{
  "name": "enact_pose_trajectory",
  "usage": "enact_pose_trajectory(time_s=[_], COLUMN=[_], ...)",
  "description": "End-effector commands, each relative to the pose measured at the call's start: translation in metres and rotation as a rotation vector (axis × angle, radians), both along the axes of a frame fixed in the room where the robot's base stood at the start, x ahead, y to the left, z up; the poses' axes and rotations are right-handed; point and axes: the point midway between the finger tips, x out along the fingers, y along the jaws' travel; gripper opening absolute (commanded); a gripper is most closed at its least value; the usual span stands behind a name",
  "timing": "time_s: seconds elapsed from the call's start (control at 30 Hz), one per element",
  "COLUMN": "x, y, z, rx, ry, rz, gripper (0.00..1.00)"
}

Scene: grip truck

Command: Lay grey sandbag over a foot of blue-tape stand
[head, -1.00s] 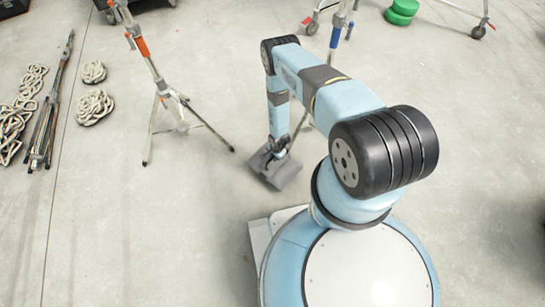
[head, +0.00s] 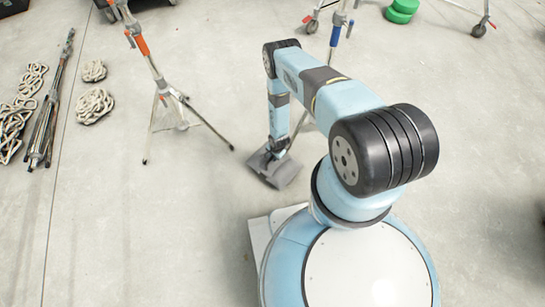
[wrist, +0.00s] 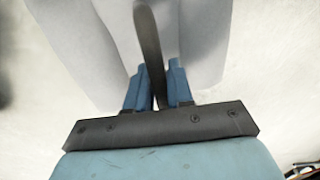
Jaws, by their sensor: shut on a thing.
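My gripper (head: 274,150) is shut on the dark strap of the grey sandbag (head: 277,171). In the wrist view, the blue fingers (wrist: 153,72) pinch the strap, and the pale lobes of the sandbag (wrist: 75,35) spread to both sides. The sandbag hangs low near the floor, in front of my base; I cannot tell if it touches the floor. The blue-tape stand (head: 335,36) is behind my arm at the upper middle. One of its legs shows just right of my forearm, beyond the bag; its other feet are mostly hidden by my arm.
An orange-tape stand (head: 142,46) stands left of my arm, its legs spread toward the bag. Rope coils (head: 94,104) and a folded stand (head: 45,130) lie far left. Green discs (head: 401,12) and a wheeled stand (head: 486,22) are at the back right. Open floor lies left of my base.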

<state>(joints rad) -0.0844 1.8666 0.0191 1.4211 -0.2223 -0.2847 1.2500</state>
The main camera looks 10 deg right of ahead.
Motion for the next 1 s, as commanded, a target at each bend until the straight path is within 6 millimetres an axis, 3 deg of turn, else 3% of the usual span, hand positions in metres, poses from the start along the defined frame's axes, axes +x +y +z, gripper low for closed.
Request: enact_pose_trajectory(time_s=[0.1, 0.13, 0.4, 0.77, 1.0], x=[0.002, 0.002, 0.001, -0.001, -0.003], y=[-0.001, -0.001, -0.001, -0.001, -0.004], z=[-0.001, -0.001, -0.001, 0.002, 0.032], rx=[-0.001, -0.001, -0.001, -0.002, -0.001], ry=[-0.003, -0.003, -0.002, 0.001, 0.000], rz=[0.000, 0.000, 0.000, -0.001, -0.002], gripper=[0.00, 0.24, 0.50, 0.51, 0.51])
